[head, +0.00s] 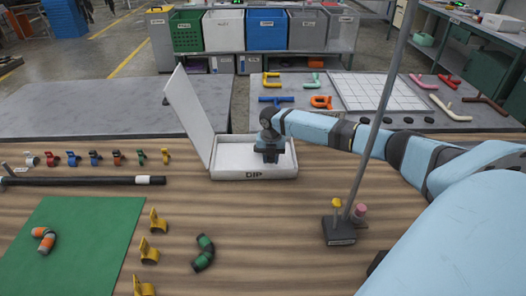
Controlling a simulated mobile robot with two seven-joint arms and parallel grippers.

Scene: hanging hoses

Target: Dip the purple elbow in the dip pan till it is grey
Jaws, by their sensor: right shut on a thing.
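The white dip pan (230,174), marked DIP, sits on the wooden table with its lid (188,110) standing open at the left. My right gripper (270,154) points down into the pan. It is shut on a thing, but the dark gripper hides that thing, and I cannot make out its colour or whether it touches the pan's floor. No purple elbow shows clearly anywhere in view. My left gripper is not in view.
A stand with a slanting pole (372,120) rises right of the pan, close to my right arm. A green mat (85,240), yellow clips (149,250) and a green-black elbow (203,253) lie in front. A dark bar (75,181) lies left.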

